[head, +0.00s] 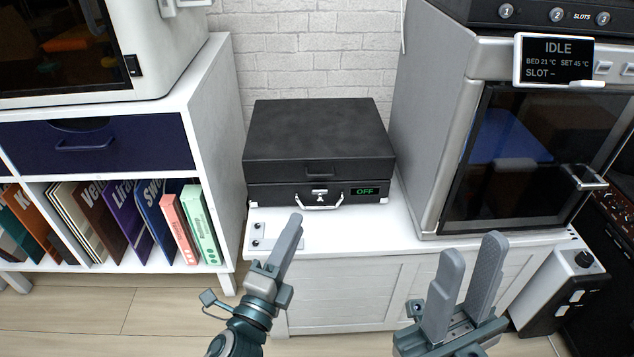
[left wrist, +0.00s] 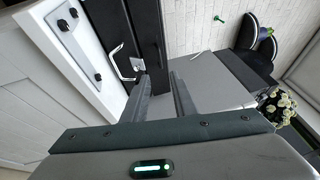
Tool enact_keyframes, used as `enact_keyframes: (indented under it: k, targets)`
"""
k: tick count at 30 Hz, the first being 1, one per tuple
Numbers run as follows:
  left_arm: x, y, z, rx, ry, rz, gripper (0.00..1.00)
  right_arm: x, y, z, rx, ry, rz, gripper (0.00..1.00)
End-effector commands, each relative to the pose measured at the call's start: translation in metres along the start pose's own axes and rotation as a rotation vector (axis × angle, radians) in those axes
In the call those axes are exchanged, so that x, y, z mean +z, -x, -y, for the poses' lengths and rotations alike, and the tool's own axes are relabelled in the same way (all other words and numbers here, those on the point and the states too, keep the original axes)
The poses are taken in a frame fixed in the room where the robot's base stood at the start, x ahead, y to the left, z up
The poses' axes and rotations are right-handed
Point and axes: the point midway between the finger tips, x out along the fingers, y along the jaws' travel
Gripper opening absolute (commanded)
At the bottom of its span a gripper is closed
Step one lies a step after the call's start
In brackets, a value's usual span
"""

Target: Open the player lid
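The player is a black case (head: 318,133) on the white cabinet, with its lid down. Its front has a silver latch and wire handle (head: 320,199), a dark tab on the lid edge, and a green OFF display (head: 365,191). In the left wrist view the black case (left wrist: 147,25) and its handle (left wrist: 122,64) are just beyond my fingertips. My left gripper (head: 297,220) is in front of the case, below the handle and apart from it; its fingers stand apart and empty in the left wrist view (left wrist: 160,76). My right gripper (head: 474,248) is open and empty, lower right.
The white cabinet top (head: 430,245) is mostly bare in front of the case, with a small plate (head: 272,237) at left. A grey printer (head: 420,130) stands close on the right. A shelf of records (head: 120,215) is at left. A brick wall is behind.

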Motion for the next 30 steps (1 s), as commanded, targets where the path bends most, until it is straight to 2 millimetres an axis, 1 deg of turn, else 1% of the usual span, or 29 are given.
enact_keyframes:
  k: [1,15,21,27,30]
  targets:
    - [0.0,-0.009,0.0,-0.003,0.0,0.0,0.25,0.0,0.002,0.0,0.0,0.0,-0.002,0.31]
    - [0.0,-0.082,0.0,-0.003,-0.001,0.0,0.25,-0.003,-0.005,0.0,-0.004,-0.007,-0.056,0.31]
    - [-0.001,-0.112,0.0,-0.002,0.0,-0.001,0.25,0.0,-0.007,0.003,0.001,-0.018,-0.065,0.31]
    - [0.0,-0.132,-0.001,0.0,-0.001,0.0,0.25,0.003,-0.01,0.004,0.01,-0.025,-0.075,0.31]
    - [0.0,-0.136,0.0,0.0,0.0,0.0,0.25,0.003,-0.012,0.004,0.009,-0.025,-0.08,0.31]
